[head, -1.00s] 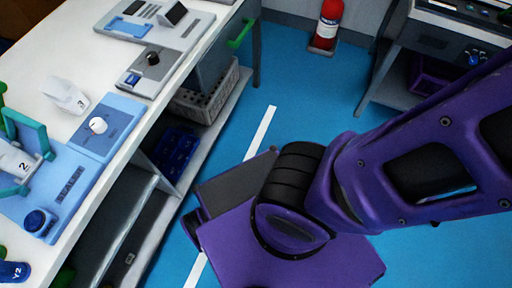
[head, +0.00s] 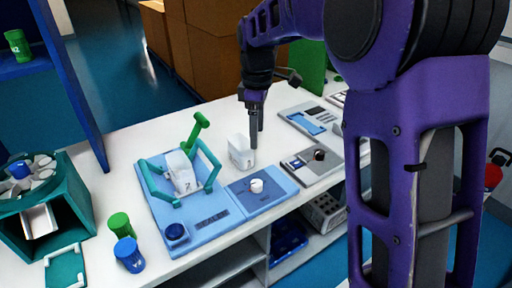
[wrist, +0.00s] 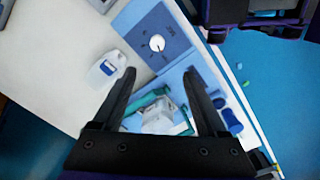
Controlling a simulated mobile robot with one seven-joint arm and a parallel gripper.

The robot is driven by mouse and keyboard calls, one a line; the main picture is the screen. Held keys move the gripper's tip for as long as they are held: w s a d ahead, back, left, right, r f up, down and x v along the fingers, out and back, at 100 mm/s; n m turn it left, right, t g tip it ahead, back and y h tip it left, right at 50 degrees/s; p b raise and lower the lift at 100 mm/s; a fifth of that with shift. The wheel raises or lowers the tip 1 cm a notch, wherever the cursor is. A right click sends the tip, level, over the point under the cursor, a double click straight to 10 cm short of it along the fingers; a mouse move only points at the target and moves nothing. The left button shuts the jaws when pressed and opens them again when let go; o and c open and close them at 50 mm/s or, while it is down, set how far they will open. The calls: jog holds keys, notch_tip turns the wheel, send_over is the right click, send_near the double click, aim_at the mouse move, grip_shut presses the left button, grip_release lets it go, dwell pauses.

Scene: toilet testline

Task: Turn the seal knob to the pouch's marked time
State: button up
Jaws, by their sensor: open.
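The seal knob, a round white knob (head: 257,185), sits on a flat blue panel (head: 270,201) beside the sealer base. It also shows in the wrist view (wrist: 157,43), with small dark marks around it. A white pouch (head: 182,172) marked with what looks like a 2 stands inside the teal sealer frame (head: 150,182). It also shows in the wrist view (wrist: 158,116). My gripper (head: 254,140) points down over the bench, behind the knob in the head view. Its fingers (wrist: 160,72) are apart with nothing between them.
A white container (head: 241,152) stands close to my gripper. A raised green handle (head: 197,130) rises from the sealer. A blue knob (head: 175,233) is on the sealer base. A grey panel with a black knob (head: 319,155) lies right. Green (head: 121,225) and blue (head: 130,254) cups stand left.

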aim_at(256, 183)
jog(key=f+b, duration=0.1)
jog(key=f, duration=1.1)
jog(key=w+f+b, duration=0.1)
jog(key=f, duration=0.5)
jog(key=shift+a+f+b, duration=0.1)
jog(key=shift+f+b, duration=0.25)
jog(key=shift+c, duration=0.2)
grip_shut()
